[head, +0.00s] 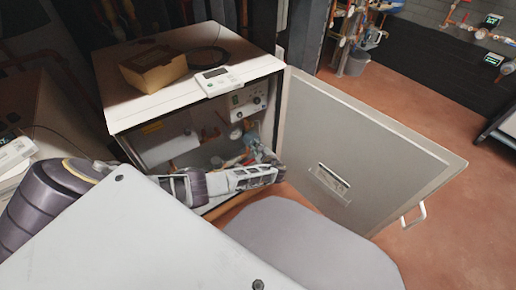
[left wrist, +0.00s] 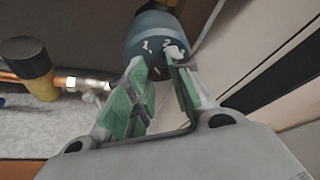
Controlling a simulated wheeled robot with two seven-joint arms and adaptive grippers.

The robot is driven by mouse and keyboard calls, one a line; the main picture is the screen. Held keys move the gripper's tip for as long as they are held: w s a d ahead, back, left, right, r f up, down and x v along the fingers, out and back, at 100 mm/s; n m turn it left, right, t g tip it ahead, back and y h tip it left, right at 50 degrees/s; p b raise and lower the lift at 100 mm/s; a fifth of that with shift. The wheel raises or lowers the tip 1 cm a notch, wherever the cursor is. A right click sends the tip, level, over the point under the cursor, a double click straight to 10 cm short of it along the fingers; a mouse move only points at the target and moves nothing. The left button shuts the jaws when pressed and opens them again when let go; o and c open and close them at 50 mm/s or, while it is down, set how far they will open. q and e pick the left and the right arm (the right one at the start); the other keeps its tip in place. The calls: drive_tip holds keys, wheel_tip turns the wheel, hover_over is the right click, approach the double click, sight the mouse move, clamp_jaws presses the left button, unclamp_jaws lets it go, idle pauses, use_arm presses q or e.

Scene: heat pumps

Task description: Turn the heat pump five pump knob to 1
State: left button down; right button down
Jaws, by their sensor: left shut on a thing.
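The heat pump cabinet (head: 118,112) stands open in the middle of the head view. A blue-grey round pump (head: 264,157) sits low inside it at the right, partly hidden by my left gripper (head: 276,172). In the left wrist view the pump face (left wrist: 148,32) carries white marks and a small light knob (left wrist: 174,52). My left gripper (left wrist: 168,66) has its green-padded fingers at this knob, shut on it. The knob's exact setting is too small to read. My right gripper is in neither view.
The cabinet door (head: 345,140) is swung open to the right, close to my left gripper. A cardboard box (head: 153,72) and a white control unit (head: 218,80) lie on top. In the left wrist view, a copper pipe with a black-and-yellow part (left wrist: 26,65) is at the left.

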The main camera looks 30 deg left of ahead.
use_arm(q)
drive_tip(key=c, duration=1.3)
unclamp_jaws()
drive_tip(key=shift+o, duration=0.2)
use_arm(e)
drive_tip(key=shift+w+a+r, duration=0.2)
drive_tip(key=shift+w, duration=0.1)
use_arm(q)
drive_tip(key=shift+s+d, duration=0.1)
drive_tip(key=shift+s+d+r, duration=0.15)
drive_tip(key=shift+s+d, duration=0.05)
drive_tip(key=shift+d, duration=0.1)
drive_tip(key=v, duration=1.1)
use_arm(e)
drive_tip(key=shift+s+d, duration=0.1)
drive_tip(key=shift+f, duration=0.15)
